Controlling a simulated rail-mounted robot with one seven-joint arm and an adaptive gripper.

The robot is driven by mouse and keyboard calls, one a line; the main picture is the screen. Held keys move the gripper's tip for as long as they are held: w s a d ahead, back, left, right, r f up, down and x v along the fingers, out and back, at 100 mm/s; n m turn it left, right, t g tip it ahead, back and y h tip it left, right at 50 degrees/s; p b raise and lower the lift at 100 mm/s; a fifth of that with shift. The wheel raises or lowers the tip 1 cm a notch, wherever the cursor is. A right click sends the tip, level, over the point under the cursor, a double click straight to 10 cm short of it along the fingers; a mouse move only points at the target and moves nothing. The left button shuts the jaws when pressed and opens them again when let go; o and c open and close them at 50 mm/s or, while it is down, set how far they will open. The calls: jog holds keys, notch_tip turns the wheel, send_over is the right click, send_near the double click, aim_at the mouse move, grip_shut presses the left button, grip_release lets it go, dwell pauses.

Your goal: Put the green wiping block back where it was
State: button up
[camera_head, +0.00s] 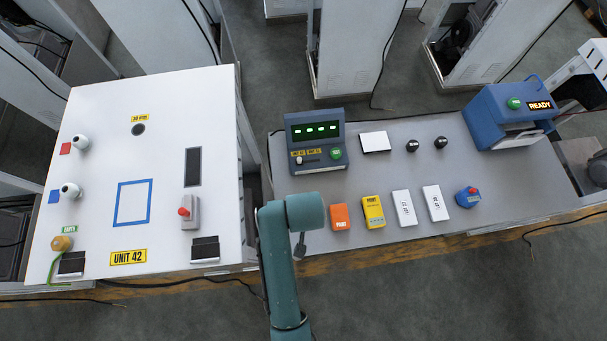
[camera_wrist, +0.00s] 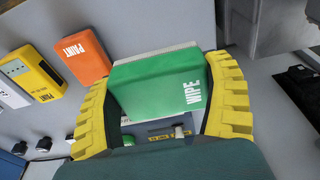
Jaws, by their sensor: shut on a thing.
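The green wiping block (camera_wrist: 160,84), marked WIPE, sits between the yellow fingers of my gripper (camera_wrist: 163,108) in the wrist view. My gripper is shut on it, with a finger on each side. A pale edge shows along the block's far side. I cannot tell whether the block touches the table. In the head view my arm covers both block and gripper, just left of the orange block (camera_head: 340,217). This orange block, marked PAINT, also shows in the wrist view (camera_wrist: 80,62), beside the green one and apart from it.
A blue console (camera_head: 317,140) stands behind my arm. The white UNIT 42 panel (camera_head: 105,200) is at left, across a gap.

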jog(key=shift+a, duration=0.15)
jog(key=f, duration=0.8)
jog(key=shift+d+f, duration=0.25)
jog(key=shift+d, duration=0.1)
jog(key=shift+f, duration=0.4)
jog(key=shift+b, duration=0.3)
jog(key=shift+f, duration=0.2)
jog(key=o, duration=1)
jog(key=shift+r, duration=0.1)
